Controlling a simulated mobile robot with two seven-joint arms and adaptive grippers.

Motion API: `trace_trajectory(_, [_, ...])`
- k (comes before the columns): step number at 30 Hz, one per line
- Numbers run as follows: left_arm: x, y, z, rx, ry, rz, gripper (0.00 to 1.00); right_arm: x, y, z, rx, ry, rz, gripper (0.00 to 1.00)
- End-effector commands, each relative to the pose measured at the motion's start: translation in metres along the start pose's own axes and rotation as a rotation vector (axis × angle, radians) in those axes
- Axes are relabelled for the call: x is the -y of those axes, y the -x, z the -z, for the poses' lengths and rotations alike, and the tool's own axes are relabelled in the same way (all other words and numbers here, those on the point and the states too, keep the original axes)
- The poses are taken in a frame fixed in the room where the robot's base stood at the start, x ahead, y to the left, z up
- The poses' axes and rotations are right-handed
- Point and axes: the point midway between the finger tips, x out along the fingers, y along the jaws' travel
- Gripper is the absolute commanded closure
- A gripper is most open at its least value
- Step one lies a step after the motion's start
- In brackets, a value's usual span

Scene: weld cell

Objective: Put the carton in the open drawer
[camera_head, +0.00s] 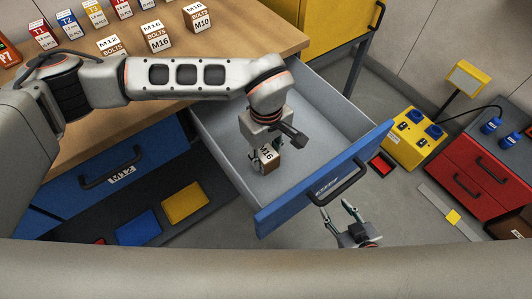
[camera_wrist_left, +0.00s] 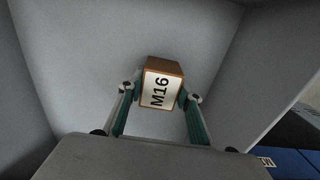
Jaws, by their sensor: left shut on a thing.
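The carton (camera_head: 268,158), a small brown and white box marked M16, is between the fingers of my left gripper (camera_head: 264,152), inside the open drawer (camera_head: 319,104). The left wrist view also shows the carton (camera_wrist_left: 161,84), with a finger of my left gripper (camera_wrist_left: 160,98) on each side and the grey drawer interior behind it. I cannot tell whether the carton touches the drawer floor. The drawer is pulled out, with a blue front and black handle. My right gripper (camera_head: 342,213) is open and empty, just outside the drawer front, near the handle.
More cartons, such as an M16 one (camera_head: 157,38), stand on the wooden bench (camera_head: 225,45). A closed blue drawer (camera_head: 118,175) is at left. A yellow socket box (camera_head: 414,139) and a red cabinet (camera_head: 480,172) stand at right. The open drawer has free floor around the carton.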

Motion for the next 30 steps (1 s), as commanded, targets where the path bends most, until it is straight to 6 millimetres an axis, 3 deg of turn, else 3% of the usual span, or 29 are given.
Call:
trace_trajectory(8, [-0.001,-0.001,0.000,-0.001,0.000,-0.002,1.00,0.000,0.000,0.000,-0.001,0.000,0.000,0.60])
trace_trajectory(9, [0.000,-0.001,0.000,-0.001,0.000,-0.001,0.58,0.000,0.000,0.001,-0.001,0.000,0.000,0.60])
trace_trajectory(10, [0.000,-0.001,0.000,-0.001,0.000,-0.001,0.50,0.000,0.000,0.001,-0.001,0.000,-0.001,0.60])
trace_trajectory(23, [-0.001,0.004,0.000,-0.001,0.000,-0.002,0.49,-0.001,0.001,0.003,-0.003,0.000,-0.001,0.60])
trace_trajectory(30, [-0.002,0.043,0.002,-0.006,0.000,-0.006,0.49,-0.001,0.002,0.005,-0.006,-0.002,-0.001,0.60])
